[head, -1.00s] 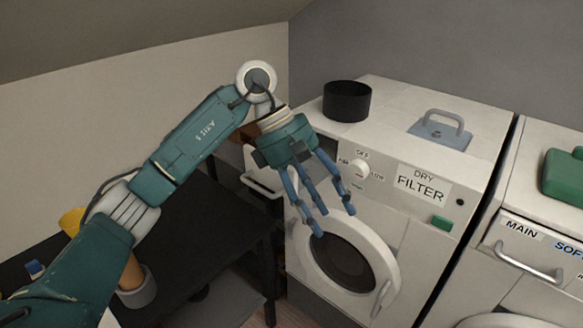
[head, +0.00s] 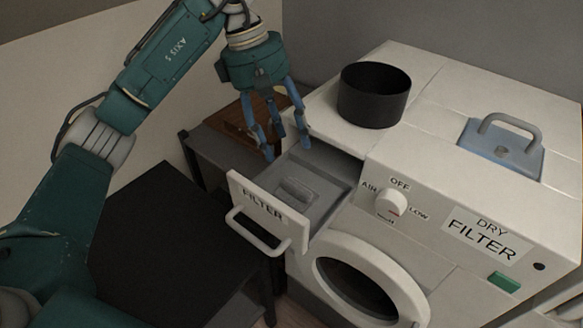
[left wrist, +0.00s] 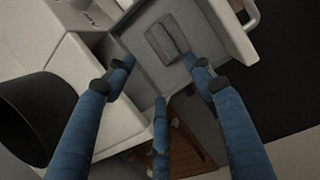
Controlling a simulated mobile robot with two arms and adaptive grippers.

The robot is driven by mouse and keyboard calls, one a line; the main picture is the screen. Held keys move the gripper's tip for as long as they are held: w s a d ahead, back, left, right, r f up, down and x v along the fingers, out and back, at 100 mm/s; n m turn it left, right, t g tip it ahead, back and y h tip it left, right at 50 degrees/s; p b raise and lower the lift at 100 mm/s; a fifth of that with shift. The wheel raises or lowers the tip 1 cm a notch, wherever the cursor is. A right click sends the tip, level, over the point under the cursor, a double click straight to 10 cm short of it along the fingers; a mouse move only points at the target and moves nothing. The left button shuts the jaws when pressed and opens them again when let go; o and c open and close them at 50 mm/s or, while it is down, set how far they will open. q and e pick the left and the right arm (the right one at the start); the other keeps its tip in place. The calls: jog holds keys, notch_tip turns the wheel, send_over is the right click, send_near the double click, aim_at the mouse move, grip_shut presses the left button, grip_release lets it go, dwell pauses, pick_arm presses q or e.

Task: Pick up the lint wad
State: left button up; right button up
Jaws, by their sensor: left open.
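The grey lint wad (head: 296,190) lies in the pulled-out filter drawer (head: 265,212) of the dryer. My right gripper is in neither view.
A black round pot (head: 374,97) stands on the dryer top, close to the gripper's right. A blue handled plate (head: 502,150) is further right. The drawer front and handle stick out.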

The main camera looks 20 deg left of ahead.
pick_arm(q)
jog(key=p, duration=0.1)
send_over(298, 184)
jog(key=a, duration=0.1)
notch_tip(298, 184, down, 4)
jog(key=shift+s+a+f, duration=0.1)
jog(key=shift+a, duration=0.05)
jog(key=p+x, duration=0.3)
jog(key=x, duration=0.1)
jog(key=shift+a+f, duration=0.15)
jog(key=shift+a, duration=0.1)
jog(key=shift+d+f, duration=0.1)
jog(key=shift+f, duration=0.55)
jog(key=shift+w, duration=0.2)
jog(key=c, duration=0.3)
jog(key=shift+s, duration=0.1)
jog(key=c, duration=0.8)
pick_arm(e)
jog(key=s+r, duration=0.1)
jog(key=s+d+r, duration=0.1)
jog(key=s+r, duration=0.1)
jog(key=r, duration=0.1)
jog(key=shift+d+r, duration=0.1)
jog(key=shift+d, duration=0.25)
